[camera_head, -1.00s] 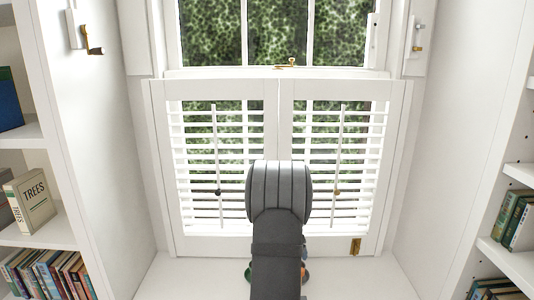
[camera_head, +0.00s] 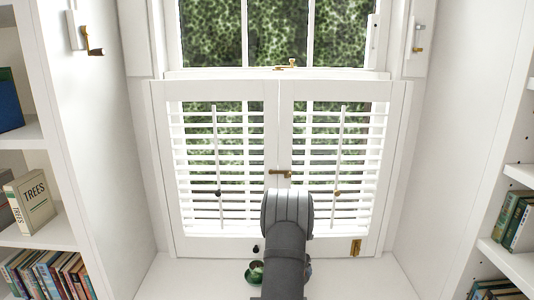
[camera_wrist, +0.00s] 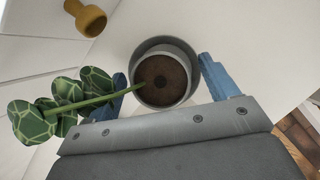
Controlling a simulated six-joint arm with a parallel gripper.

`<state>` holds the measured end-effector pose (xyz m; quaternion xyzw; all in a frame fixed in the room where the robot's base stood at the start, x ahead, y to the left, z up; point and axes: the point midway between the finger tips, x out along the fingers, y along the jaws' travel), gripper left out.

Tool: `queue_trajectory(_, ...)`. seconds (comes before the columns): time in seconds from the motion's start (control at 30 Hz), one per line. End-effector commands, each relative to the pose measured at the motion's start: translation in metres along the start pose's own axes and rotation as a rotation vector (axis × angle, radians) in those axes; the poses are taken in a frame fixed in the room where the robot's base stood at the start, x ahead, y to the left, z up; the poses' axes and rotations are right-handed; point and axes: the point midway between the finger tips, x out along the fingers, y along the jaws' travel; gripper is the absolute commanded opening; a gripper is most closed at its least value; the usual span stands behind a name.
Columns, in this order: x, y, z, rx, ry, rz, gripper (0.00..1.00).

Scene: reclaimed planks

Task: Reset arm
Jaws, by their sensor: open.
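My grey arm rises from the bottom of the head view in front of the white shutters (camera_head: 225,236) and hides my gripper there. In the wrist view, the blue fingers of my gripper (camera_wrist: 161,72) are spread apart. A grey round pot with dark brown soil (camera_wrist: 162,80) shows between and beyond them; I cannot tell whether they touch it. A green stem with patterned leaves (camera_wrist: 62,95) reaches left, passing by the left finger. Green leaves (camera_head: 254,272) also show low beside my arm in the head view.
A yellow-brown object (camera_wrist: 86,18) is at the wrist view's upper left. A brass latch (camera_head: 281,173) is at the shutters' middle. White bookshelves with books (camera_head: 45,275) flank the alcove. The white sill (camera_head: 370,280) is clear at right.

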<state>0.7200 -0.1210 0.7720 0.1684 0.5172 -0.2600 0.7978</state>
Motion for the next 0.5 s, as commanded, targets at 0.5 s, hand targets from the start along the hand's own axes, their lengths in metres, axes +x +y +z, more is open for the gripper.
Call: queue_trajectory(0.5, -0.011, 0.0, 0.001, 0.0, -0.002, 0.001, 0.8)
